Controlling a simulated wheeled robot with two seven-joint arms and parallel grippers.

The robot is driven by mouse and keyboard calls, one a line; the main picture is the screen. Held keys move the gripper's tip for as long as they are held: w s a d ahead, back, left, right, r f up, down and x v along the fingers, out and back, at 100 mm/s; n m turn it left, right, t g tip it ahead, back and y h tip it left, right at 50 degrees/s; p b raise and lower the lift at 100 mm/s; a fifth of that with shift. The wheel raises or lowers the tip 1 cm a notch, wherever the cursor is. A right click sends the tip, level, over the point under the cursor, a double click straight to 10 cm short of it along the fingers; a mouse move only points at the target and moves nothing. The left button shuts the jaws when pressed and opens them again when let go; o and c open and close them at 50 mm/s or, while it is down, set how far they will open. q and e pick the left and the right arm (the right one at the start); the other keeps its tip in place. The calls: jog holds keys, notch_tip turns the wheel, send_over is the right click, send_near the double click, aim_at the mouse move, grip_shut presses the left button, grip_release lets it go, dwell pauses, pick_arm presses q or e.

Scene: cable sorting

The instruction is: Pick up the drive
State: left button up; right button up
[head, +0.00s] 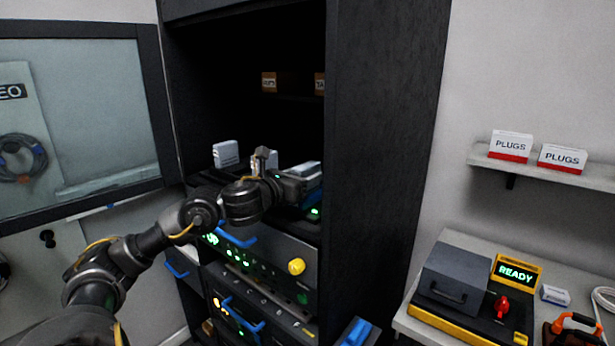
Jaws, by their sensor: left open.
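My left arm reaches from the lower left into the open black cabinet. My left gripper (294,184) is open at the shelf, with its jaws partly hidden by its own wrist. A light grey, flat-topped block (304,168), which looks like the drive, is right at the fingertips; I cannot tell whether they touch it. Under it is a dark unit with a green light (315,212). Two pale upright boxes, one at the left (226,154) and one behind my wrist (264,158), stand on the same shelf. My right gripper is not in view.
The cabinet's right wall (385,150) stands close to the gripper. Below are panels with blue handles (238,238) and a yellow knob (296,266). The open glass door (80,120) is at left. At right, a bench holds a machine with a READY display (516,273).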

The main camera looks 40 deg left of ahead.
pick_arm(q)
jog(key=shift+w, duration=0.65)
jog(key=shift+s, duration=0.1)
jog(key=shift+c, duration=0.6)
jog(key=c, duration=0.7)
grip_shut()
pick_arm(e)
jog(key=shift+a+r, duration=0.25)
pick_arm(q)
jog(key=shift+r, duration=0.15)
